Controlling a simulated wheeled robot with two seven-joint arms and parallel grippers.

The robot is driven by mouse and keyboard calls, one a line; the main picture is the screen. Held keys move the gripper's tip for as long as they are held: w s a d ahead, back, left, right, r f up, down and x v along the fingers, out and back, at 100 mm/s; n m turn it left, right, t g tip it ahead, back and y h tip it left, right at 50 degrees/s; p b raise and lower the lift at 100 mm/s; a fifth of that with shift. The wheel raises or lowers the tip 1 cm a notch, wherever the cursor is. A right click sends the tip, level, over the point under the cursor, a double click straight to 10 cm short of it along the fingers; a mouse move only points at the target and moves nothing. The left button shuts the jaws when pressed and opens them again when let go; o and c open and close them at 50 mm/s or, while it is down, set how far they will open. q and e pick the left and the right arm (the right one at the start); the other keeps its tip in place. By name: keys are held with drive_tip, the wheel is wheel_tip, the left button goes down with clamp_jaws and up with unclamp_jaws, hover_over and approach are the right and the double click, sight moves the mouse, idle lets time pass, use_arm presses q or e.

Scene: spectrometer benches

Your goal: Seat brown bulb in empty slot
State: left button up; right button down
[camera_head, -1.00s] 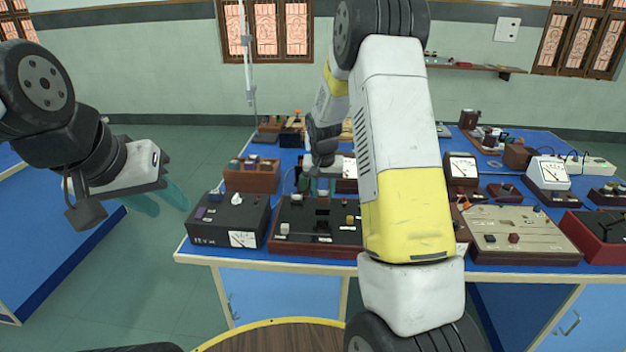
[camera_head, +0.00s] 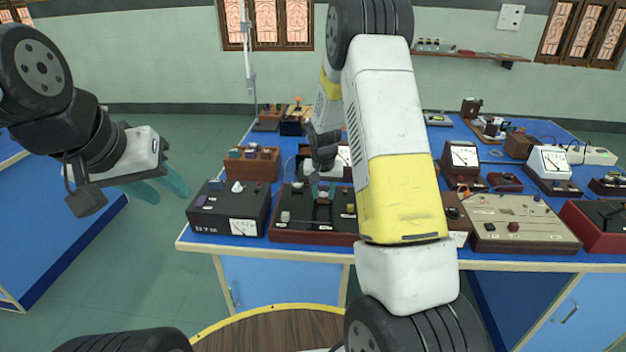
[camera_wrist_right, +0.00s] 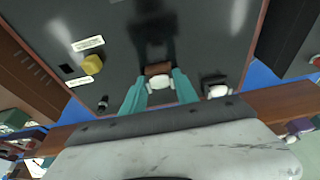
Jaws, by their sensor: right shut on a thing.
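My right gripper (camera_wrist_right: 158,80) is shut on a small brown piece with a white end, the brown bulb (camera_wrist_right: 158,69), low over a dark instrument panel (camera_wrist_right: 120,40). In the head view, the right gripper (camera_head: 322,191) is over the middle of this wood-edged box (camera_head: 318,237). I cannot tell whether the bulb touches the panel or is seated; the slot under it is hidden. A black-and-white knob (camera_wrist_right: 215,86) and a yellow knob (camera_wrist_right: 92,64) flank it. My left gripper (camera_head: 160,187) is open and empty, left of the bench and off the floor.
A black meter box (camera_head: 228,212) stands left of the panel box. A wooden rack (camera_head: 252,167) with several small parts is behind it. A beige instrument (camera_head: 520,232) and several meters fill the bench's right side. My right arm hides the panel's right side.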

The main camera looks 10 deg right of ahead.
drive_tip(key=shift+f, duration=0.1)
drive_tip(key=c, duration=0.9)
unclamp_jaws()
drive_tip(key=shift+o, duration=0.2)
drive_tip(key=v, duration=0.8)
drive_tip(key=s+r+y, duration=0.1)
drive_tip(key=s+r, duration=0.5)
drive_tip(key=r, duration=0.4)
drive_tip(key=s+a+r+n+t+y, duration=0.1)
drive_tip(key=s+r, duration=0.4)
drive_tip(key=s, duration=0.7)
drive_tip(key=s+a+r+n+t+y, duration=0.1)
drive_tip(key=s+r, duration=0.5)
drive_tip(key=s, duration=0.6)
drive_tip(key=shift+s+a+n+t, duration=0.35)
drive_tip(key=shift+a+n+t, duration=0.25)
drive_tip(key=shift+a+n, duration=0.4)
